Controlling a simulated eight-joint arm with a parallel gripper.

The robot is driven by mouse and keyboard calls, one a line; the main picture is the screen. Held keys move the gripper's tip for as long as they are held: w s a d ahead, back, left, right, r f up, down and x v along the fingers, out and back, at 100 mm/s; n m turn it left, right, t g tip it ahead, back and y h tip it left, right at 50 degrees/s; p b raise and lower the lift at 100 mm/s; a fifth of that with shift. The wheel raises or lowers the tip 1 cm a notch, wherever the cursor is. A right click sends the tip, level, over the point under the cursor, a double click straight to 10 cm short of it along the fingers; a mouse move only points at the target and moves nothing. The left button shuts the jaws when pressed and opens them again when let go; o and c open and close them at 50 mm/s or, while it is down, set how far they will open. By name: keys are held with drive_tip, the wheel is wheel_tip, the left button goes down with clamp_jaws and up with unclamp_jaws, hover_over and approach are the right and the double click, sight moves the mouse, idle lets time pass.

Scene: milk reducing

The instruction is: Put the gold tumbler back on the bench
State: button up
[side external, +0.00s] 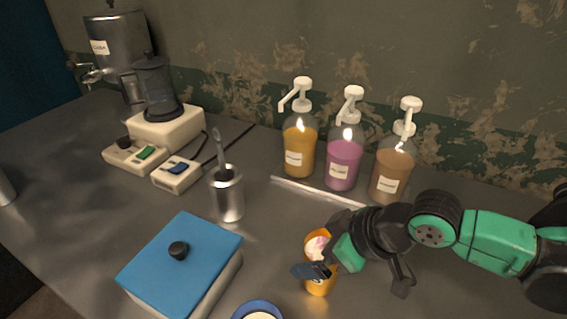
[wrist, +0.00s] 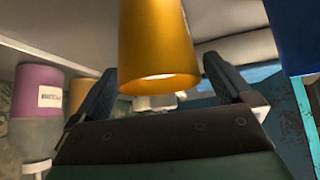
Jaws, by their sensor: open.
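The gold tumbler (side external: 318,286) is upright at the front middle of the bench (side external: 80,215), with something pale pink and white showing in its mouth. Its base looks to be at the bench top, but I cannot tell for certain that it touches. My gripper (side external: 326,268) is open around the tumbler, with one dark finger across its near side. In the wrist view, which looks upside down, the tumbler (wrist: 158,42) is between the two spread fingers of my gripper (wrist: 160,88), with visible gaps at both sides.
A blue-lidded box (side external: 185,255) and a blue-rimmed cup (side external: 258,310) are left of the tumbler. A metal cup (side external: 228,196) with a tool in it stands behind. Several pump bottles, including a pink one (side external: 343,165), line the wall behind a pale rod (side external: 318,192).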

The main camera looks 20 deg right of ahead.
drive_tip(key=shift+v, duration=5.3)
drive_tip(key=w+d+m+h, duration=0.2)
drive_tip(key=d+m, duration=0.1)
drive_tip(key=d, duration=0.4)
drive_tip(key=w+d+m+h, duration=0.2)
drive_tip(key=d+m, duration=0.1)
drive_tip(key=d, duration=0.5)
drive_tip(key=shift+w+d+f+m+t, duration=0.3)
drive_tip(key=shift+f+m, duration=0.1)
